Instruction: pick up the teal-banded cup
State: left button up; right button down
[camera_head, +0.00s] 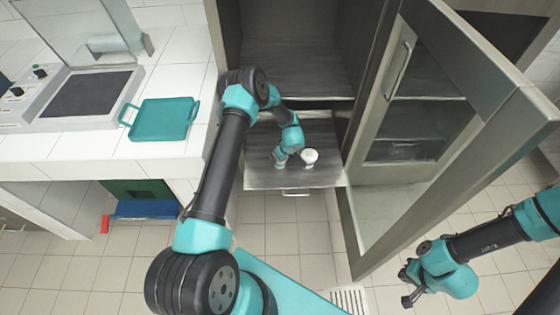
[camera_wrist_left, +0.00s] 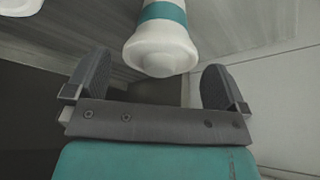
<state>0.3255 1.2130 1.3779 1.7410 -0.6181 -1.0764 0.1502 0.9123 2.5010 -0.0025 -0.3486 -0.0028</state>
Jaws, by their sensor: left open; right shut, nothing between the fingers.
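In the left wrist view, the teal-banded cup (camera_wrist_left: 161,48) is white with a teal band and a rounded white end towards me. My left gripper (camera_wrist_left: 157,72) is open, with one finger to each side of that end; I see no finger touching it. In the head view, my left arm reaches to the pull-out shelf, and its gripper is too small to make out clearly. A white cup (camera_head: 310,156) stands there, just right of the arm's end; its band cannot be made out. My right gripper (camera_head: 411,288) is shut and empty at the lower right, away from the shelf.
The shelf (camera_head: 260,180) sticks out of a dark cabinet, with an open glass door (camera_head: 410,130) on the right. A teal tray (camera_head: 162,119) lies on the white counter at left. Another white object (camera_wrist_left: 20,7) shows at the wrist view's top left.

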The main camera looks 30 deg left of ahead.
pick_arm(q)
jog(key=x, duration=0.4)
jog(key=shift+a+f, duration=0.1)
jog(key=shift+f, duration=0.05)
jog(key=c, duration=0.9)
